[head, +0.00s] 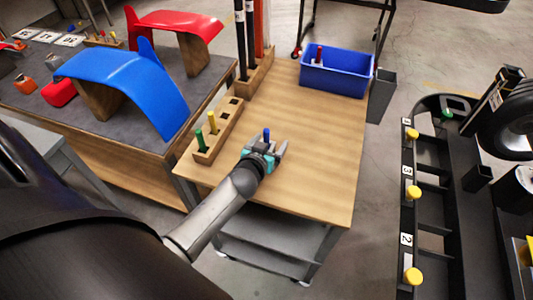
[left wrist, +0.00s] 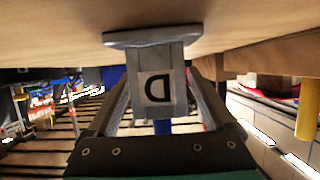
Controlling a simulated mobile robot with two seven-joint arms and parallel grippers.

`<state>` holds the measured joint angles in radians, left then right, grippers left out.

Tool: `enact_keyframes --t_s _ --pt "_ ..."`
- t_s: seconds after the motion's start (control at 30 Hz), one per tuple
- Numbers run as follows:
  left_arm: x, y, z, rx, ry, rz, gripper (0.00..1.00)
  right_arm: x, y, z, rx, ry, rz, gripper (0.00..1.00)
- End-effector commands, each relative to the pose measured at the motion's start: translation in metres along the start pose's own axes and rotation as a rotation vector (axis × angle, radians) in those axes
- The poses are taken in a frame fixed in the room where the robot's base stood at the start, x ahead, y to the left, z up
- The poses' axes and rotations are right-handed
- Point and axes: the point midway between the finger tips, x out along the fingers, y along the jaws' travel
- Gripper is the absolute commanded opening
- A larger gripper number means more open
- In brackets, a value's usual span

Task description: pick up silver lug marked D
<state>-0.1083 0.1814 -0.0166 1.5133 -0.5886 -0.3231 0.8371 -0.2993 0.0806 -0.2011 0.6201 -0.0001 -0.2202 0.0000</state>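The silver lug marked D (left wrist: 157,88) fills the middle of the left wrist view, its dark letter on a pale plate showing upside down. Its wide flange is against the wooden table top (head: 313,135), and a blue pin (head: 266,135) stands up from it in the head view. My left gripper (head: 267,150) is low over the table with one finger on each side of the lug. Narrow gaps seem to show between fingers and lug, so it looks open around it. The gripper hides part of the lug in the head view. My right gripper is not in view.
A wooden block (head: 218,130) with green and yellow pegs stands left of the gripper. A blue bin (head: 337,72) is at the table's far right. A blue curved panel (head: 125,82) stands on the left bench. A black rack (head: 425,225) with yellow knobs is right.

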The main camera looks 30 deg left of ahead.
Motion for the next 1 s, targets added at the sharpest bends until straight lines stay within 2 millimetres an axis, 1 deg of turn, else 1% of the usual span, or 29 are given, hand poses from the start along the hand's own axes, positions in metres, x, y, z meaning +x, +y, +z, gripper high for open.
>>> enact_keyframes --t_s 0.03,0.07,0.73,0.77,1.0 --pt "-0.0002 -0.0001 0.0 0.0 0.0 0.0 0.81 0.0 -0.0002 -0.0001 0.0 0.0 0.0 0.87" --pt "-0.0002 -0.0001 0.0001 0.0 0.0 0.0 0.77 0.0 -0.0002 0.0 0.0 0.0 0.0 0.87" --pt "-0.0004 0.0002 0.0002 -0.001 0.0 0.0 0.02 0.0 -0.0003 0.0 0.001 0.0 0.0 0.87" --pt "-0.0004 0.0002 0.0003 -0.001 0.0 0.0 0.0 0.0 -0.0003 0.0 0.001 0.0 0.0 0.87" --pt "-0.0002 0.0005 -0.0016 -0.001 0.004 0.001 0.0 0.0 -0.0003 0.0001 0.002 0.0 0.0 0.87"
